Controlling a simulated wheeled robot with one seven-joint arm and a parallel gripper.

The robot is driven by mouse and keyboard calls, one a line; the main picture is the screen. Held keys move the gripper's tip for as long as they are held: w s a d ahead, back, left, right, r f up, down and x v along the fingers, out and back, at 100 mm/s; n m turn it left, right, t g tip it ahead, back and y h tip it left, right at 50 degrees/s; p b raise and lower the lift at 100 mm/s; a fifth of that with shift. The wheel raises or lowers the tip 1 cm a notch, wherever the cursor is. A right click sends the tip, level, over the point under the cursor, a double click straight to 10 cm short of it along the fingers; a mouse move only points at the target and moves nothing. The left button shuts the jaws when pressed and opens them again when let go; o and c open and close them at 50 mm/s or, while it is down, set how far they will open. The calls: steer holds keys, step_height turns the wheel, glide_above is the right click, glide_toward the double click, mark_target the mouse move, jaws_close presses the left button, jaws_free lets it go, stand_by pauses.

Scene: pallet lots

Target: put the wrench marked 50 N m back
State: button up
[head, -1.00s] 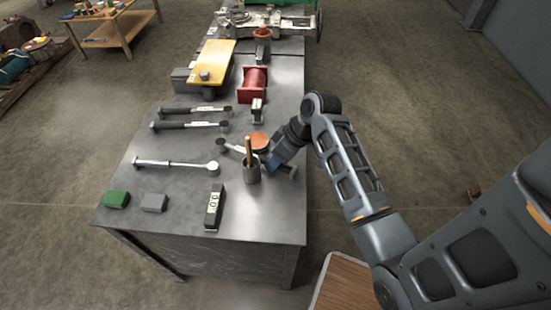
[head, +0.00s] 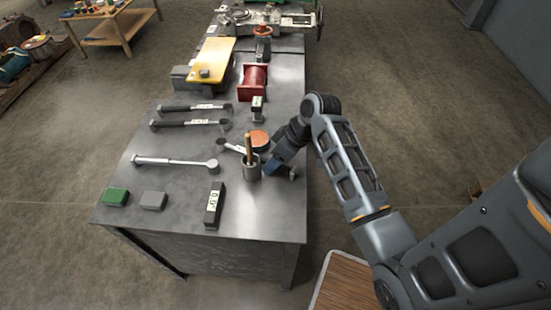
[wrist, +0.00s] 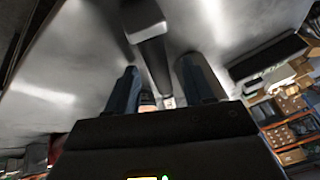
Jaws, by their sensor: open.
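In the wrist view a dark handle (wrist: 153,55) with a thick end lies between the two fingers of my gripper (wrist: 158,66). The fingers stand apart, one on each side of the handle. Three more wrenches lie at the left: an upper one (head: 190,107), a middle one (head: 185,124) and a silver one (head: 172,162). The wrench markings are too small to read.
The grey cup (head: 252,170) with a wooden-handled tool stands close left of my gripper. An orange disc (head: 258,140) is just behind. A dark box with a white label (head: 214,204) and a red spool (head: 254,82) are on the bench (head: 165,218). Its right edge is near my gripper.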

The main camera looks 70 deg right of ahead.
steer(key=v, duration=0.7)
steer(key=shift+r, duration=0.35)
steer(key=shift+s+d, duration=0.1)
steer(key=shift+s, duration=0.05)
